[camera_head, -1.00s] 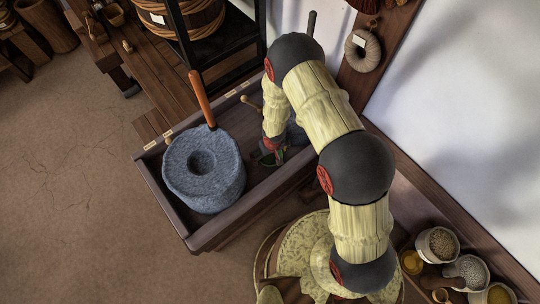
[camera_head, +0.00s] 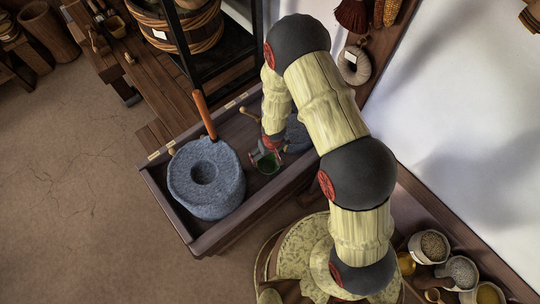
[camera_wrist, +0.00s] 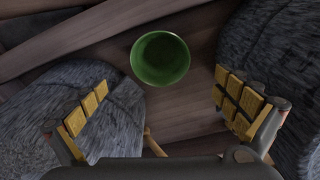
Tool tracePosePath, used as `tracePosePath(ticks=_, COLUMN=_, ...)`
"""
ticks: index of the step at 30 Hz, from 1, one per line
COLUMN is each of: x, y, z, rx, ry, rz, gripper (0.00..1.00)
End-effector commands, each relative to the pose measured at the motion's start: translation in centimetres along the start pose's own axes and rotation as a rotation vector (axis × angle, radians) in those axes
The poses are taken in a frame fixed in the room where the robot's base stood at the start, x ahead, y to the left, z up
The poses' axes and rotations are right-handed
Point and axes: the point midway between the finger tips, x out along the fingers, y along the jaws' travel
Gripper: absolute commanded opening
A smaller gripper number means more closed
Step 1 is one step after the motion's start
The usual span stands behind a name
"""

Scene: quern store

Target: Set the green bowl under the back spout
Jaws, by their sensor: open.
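The green bowl (camera_head: 267,164) stands upright and looks empty on the wooden trough floor, between two grey stone querns. It also shows in the wrist view (camera_wrist: 160,58), beyond the fingertips and between their lines. My gripper (camera_head: 264,151) is open and close to the bowl; in the wrist view its padded fingers (camera_wrist: 165,103) are wide apart with nothing between them. The front quern (camera_head: 206,178) has an orange-brown upright handle. The back quern (camera_head: 297,134) is mostly hidden behind my arm. I cannot clearly make out the back spout.
The wooden trough (camera_head: 225,236) has raised side walls around the querns. A dark rack with a roped tub (camera_head: 180,28) stands behind it. Several small bowls of grain (camera_head: 460,270) stand at the lower right beside the white wall. The floor at the left is clear.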

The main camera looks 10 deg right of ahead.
Motion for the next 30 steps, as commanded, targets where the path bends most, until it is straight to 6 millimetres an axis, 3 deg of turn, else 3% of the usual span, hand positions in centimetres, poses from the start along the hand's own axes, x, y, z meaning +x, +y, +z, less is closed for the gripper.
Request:
tracePosePath(ticks=7, x=-0.7, y=0.1, z=-0.1, rx=0.001, ry=0.002, rz=0.002, gripper=1.0)
tracePosePath(ticks=11, x=-3.5, y=1.1, z=-1.8, rx=0.015, ry=0.027, rz=0.019, gripper=1.0)
tracePosePath(ticks=16, x=-11.9, y=4.1, z=-4.6, rx=0.056, ry=0.081, rz=0.069, gripper=1.0)
tracePosePath(ticks=21, x=-21.5, y=7.0, z=-5.5, rx=0.11, ry=0.13, rz=0.113, gripper=1.0)
tracePosePath(ticks=26, x=-30.1, y=9.0, z=-4.3, rx=0.16, ry=0.172, rz=0.139, gripper=1.0)
tracePosePath(ticks=30, x=-36.8, y=10.1, z=-2.0, rx=0.201, ry=0.208, rz=0.151, gripper=1.0)
